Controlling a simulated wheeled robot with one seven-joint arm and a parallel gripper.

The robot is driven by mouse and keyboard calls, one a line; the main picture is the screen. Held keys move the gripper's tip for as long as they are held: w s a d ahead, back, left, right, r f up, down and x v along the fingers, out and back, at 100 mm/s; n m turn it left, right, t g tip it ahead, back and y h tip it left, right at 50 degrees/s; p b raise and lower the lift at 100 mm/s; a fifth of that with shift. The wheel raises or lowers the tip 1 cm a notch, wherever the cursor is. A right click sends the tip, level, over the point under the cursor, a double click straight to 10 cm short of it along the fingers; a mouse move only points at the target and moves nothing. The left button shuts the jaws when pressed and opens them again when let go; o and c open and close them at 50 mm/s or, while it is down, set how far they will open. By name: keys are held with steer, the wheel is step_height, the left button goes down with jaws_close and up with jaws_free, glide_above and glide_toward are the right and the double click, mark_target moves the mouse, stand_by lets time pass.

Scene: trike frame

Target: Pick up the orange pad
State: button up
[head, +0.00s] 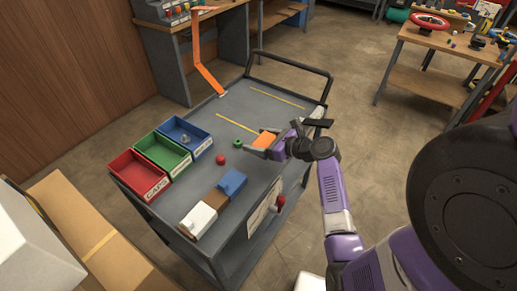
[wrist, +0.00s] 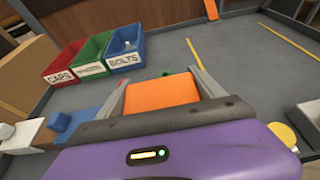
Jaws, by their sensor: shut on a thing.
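The orange pad (head: 264,139) is a flat block between the fingers of my gripper (head: 262,146) in the head view. In the wrist view the orange pad (wrist: 162,93) fills the space between the two grey fingers of my gripper (wrist: 158,88). The gripper is shut on it. The pad is over the right part of the grey cart top (head: 240,170). I cannot tell whether it touches the surface. Its near end is hidden by the gripper body in the wrist view.
Red (head: 137,176), green (head: 162,153) and blue (head: 186,138) bins stand at the cart's left. A red ball (head: 221,160) and green ring (head: 238,143) lie near the gripper. White, brown and blue blocks (head: 232,182) sit at the near edge. The far cart top is mostly clear.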

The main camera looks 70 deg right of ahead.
step_height(320, 180, up, 14)
steer(key=shift+f+p, duration=0.2)
steer(key=shift+p, duration=0.2)
